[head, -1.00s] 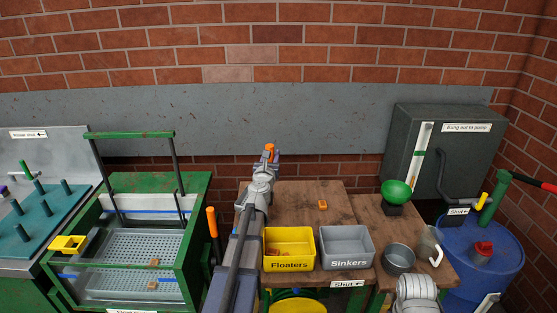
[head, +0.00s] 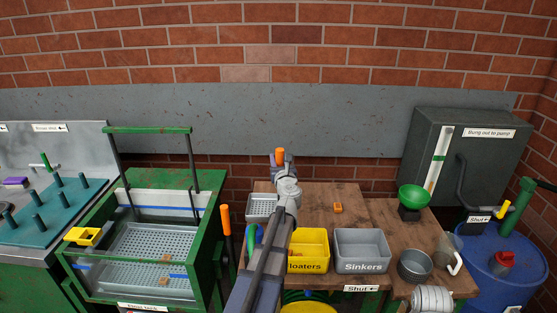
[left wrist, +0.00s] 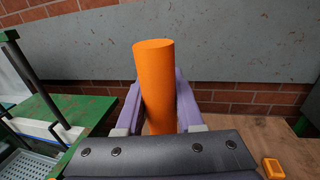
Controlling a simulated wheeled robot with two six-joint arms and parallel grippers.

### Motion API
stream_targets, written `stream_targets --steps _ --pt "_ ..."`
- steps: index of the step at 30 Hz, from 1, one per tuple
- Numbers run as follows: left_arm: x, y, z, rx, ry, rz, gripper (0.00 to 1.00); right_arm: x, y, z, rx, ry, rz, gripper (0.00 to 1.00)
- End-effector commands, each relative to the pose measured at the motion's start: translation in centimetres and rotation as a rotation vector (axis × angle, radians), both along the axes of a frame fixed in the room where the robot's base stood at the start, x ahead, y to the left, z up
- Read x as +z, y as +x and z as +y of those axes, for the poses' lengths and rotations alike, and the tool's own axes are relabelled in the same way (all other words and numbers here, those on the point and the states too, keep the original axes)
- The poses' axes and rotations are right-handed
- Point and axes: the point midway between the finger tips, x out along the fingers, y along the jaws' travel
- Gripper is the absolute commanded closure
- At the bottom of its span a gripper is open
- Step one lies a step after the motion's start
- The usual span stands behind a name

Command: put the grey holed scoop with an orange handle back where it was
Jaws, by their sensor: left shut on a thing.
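My left gripper (head: 280,163) is shut on the orange handle (head: 280,153) of the scoop, above the back of the wooden table. In the left wrist view the handle (left wrist: 155,85) stands upright between the two fingers (left wrist: 156,108). A grey holed pan (head: 262,207), which looks like the scoop's head, shows left of my arm, partly covered by it. I cannot tell whether it touches the table.
An upright orange handle (head: 226,222) stands beside the green-framed tank (head: 207,235). The yellow Floaters bin (head: 314,238), grey Sinkers bin (head: 362,238) and a small orange block (head: 337,208) are on the table. A green bowl (head: 414,195) and metal pot (head: 415,262) stand to the right.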

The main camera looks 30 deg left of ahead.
Motion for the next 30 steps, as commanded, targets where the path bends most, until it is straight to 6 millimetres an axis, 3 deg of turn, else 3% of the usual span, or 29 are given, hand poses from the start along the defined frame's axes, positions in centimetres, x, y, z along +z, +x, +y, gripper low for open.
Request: stream_targets --steps 13,30 --pt "-5.0 0.0 0.0 -0.001 0.001 0.001 1.0 -5.0 0.0 0.0 0.0 0.0 0.0 0.33" --pt "-5.5 0.0 0.0 -0.001 0.001 0.001 1.0 -5.5 0.0 0.0 0.0 0.0 0.0 0.33"
